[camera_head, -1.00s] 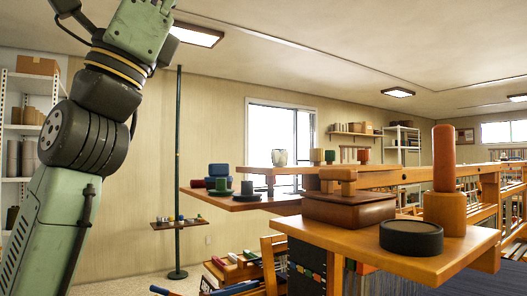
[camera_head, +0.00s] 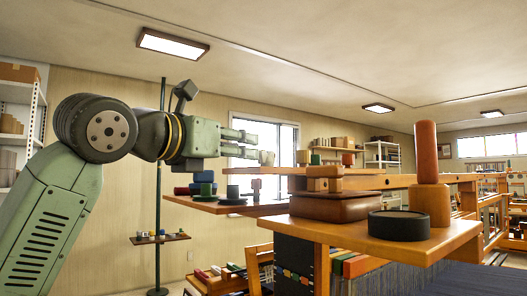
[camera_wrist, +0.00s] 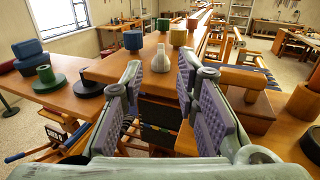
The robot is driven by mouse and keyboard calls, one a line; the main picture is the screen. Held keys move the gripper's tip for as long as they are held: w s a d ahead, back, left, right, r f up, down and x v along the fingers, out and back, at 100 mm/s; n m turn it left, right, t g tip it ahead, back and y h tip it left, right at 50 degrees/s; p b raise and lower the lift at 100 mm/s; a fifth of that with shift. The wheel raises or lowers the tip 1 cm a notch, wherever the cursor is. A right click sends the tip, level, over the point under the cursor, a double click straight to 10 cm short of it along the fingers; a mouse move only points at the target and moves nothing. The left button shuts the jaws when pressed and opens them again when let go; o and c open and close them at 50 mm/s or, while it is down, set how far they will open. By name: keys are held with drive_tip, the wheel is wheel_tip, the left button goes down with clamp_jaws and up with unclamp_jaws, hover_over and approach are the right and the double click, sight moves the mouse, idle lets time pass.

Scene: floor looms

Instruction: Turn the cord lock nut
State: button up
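I cannot tell for certain which part is the cord lock nut. A pale grey-white knob-shaped piece (camera_wrist: 160,60) stands on the wooden beam top, ahead of and between my fingers in the wrist view. A pale cup-like piece (camera_head: 267,158) shows just beyond the fingertips in the head view.
The left shelf (camera_wrist: 55,88) carries blue and green spools and dark discs. A front wooden board (camera_head: 420,248) holds a brown box (camera_head: 335,206), a black round tin (camera_head: 398,225) and a tall orange-brown spool (camera_head: 428,165). A dark pole (camera_head: 159,215) stands behind my arm.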

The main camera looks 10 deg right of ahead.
sight(267, 159)
drive_tip(key=p+x, duration=0.2)
drive_tip(key=x, duration=0.7)
drive_tip(key=shift+w+d+p, duration=0.2)
drive_tip(key=shift+d+p, duration=0.05)
drive_tip(key=shift+p, duration=0.1)
drive_tip(key=shift+s, duration=0.1)
drive_tip(key=c, duration=0.5)
clamp_jaws()
drive_tip(key=shift+a+r, duration=0.1)
